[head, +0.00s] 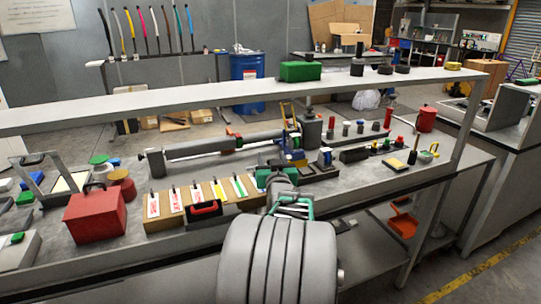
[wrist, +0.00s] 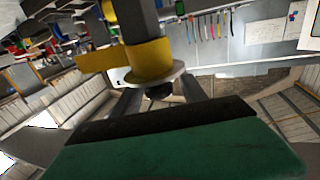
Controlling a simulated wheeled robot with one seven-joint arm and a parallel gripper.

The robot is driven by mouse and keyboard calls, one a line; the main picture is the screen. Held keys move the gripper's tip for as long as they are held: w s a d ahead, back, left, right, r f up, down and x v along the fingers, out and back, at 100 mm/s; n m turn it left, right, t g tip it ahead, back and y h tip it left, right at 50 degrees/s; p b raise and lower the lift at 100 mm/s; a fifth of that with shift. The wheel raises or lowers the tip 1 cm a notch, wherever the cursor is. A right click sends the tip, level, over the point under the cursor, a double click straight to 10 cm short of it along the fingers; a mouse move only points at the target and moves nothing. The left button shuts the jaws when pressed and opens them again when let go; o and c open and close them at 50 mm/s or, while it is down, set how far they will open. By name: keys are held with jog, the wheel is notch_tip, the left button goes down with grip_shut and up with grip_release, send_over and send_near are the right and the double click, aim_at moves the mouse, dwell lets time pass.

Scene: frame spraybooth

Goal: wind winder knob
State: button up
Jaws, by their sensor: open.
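The long grey roller unit (head: 215,147) lies across the bench, with a blue part (head: 295,142) and an upright yellow-topped piece at its right end. I cannot pick out the winder knob for certain in the head view. My gripper (wrist: 160,86) is open; its two grey fingers show in the wrist view above a green and black block. Between and beyond the fingers are a pale round disc (wrist: 152,80) with a small dark piece under it, and a dark post with a yellow collar (wrist: 148,54) above. Contact with the fingers cannot be told. In the head view my arm hides the fingertips.
A shelf (head: 180,97) runs above the bench, carrying a green box (head: 300,71). A red box (head: 95,214) and a rack of labelled cards (head: 185,205) stand left of my arm. Small bottles and blocks (head: 355,154) crowd the right. A red canister (head: 426,119) stands farther right.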

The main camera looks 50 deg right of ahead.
jog(key=shift+w+d, duration=0.45)
jog(key=shift+c, duration=0.4)
grip_shut()
